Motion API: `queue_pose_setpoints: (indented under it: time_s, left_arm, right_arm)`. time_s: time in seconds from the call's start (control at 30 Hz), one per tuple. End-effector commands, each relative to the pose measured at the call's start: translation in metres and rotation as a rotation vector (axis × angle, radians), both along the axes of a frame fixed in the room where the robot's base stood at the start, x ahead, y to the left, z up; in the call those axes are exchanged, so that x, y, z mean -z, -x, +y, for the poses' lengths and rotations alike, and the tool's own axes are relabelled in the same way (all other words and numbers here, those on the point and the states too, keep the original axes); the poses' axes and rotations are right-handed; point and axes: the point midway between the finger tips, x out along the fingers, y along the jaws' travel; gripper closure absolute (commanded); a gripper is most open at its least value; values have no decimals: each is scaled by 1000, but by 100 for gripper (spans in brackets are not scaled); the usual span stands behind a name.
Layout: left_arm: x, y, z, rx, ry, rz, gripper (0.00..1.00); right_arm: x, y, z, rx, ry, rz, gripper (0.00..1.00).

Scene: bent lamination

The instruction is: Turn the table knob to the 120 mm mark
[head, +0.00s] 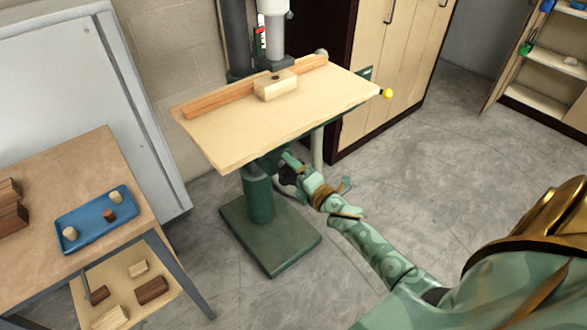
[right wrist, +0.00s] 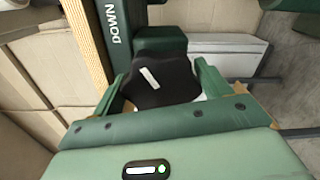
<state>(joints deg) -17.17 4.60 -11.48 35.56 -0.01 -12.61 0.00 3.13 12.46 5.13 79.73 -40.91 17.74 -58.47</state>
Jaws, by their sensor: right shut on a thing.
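The table knob (right wrist: 172,78) is black and lobed, with a white pointer stripe, in the right wrist view. It sits in front of a green housing, beside a green strip lettered DOWN (right wrist: 116,25). My right gripper (right wrist: 160,88) has one green finger on each side of the knob and is shut on it. In the head view my right gripper (head: 289,165) is under the front of the drill-press table (head: 320,105), near the green column, where the knob is mostly hidden. The 120 mm mark cannot be read in either view. My left gripper is not in view.
A wooden fence (head: 215,100) and a pale block (head: 275,88) lie on the drill-press table, under the spindle. Its heavy green base (head: 270,238) stands on the floor. A workbench (head: 60,180) with a blue tray (head: 92,232) stands at left. The floor at right is clear.

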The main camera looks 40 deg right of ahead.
Motion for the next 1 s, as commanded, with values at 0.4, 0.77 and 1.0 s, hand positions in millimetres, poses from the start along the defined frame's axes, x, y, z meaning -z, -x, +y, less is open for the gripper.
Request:
queue_pose_setpoints:
  time_s: [0.4,0.77,1.0]
  left_arm:
    - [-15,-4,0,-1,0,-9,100]
    - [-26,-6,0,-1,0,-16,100]
    - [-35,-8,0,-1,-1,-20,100]
  right_arm:
    - [-13,-4,2,-7,-317,-1,46]
    - [-13,-4,1,-6,-552,17,46]
    - [-14,-5,-1,-4,-754,31,45]
